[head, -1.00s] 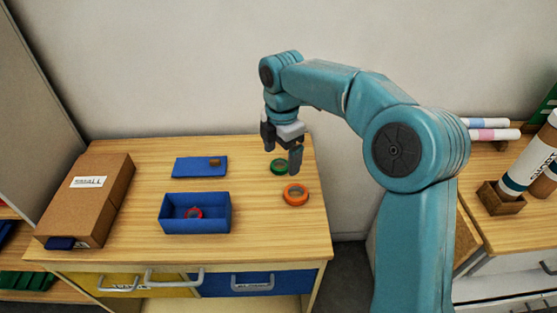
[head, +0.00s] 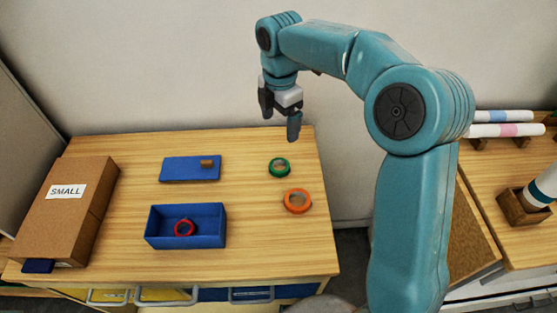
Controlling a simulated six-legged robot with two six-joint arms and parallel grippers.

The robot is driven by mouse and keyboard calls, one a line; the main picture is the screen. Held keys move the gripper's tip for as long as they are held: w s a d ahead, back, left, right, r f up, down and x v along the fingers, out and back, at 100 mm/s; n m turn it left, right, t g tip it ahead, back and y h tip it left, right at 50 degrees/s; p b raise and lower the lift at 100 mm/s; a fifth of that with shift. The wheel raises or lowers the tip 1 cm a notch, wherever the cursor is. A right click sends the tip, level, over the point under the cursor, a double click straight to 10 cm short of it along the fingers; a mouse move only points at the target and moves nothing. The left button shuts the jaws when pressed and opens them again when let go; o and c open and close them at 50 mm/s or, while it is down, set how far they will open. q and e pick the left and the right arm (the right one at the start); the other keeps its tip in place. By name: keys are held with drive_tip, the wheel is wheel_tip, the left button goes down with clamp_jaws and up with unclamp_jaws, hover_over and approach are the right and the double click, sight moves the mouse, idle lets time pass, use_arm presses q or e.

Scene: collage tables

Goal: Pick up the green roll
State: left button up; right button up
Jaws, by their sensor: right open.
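The green roll (head: 279,168) is a small ring of tape lying flat on the wooden table, near its right side. My right gripper (head: 280,122) is open and empty, with its fingers pointing down. In the picture it is just above the green roll and apart from it. Nothing hides the roll. My left gripper is not in view.
An orange roll (head: 297,201) lies just in front of the green one. A blue open box (head: 158,239) holds a red roll (head: 184,227). A blue lid (head: 190,168) with a brown knob lies behind it. A cardboard box (head: 67,208) labelled SMALL stands at the left.

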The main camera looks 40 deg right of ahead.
hover_over(279, 165)
drive_tip(key=f, duration=1)
drive_tip(key=shift+s+f, duration=0.2)
drive_tip(key=shift+f, duration=0.05)
drive_tip(key=f, duration=0.5)
drive_tip(key=shift+w+f+p, duration=0.2)
drive_tip(key=shift+f+p, duration=0.1)
drive_tip(key=shift+p, duration=0.05)
drive_tip(key=shift+s+r, duration=0.1)
drive_tip(key=shift+s, duration=0.05)
drive_tip(key=c, duration=1.1)
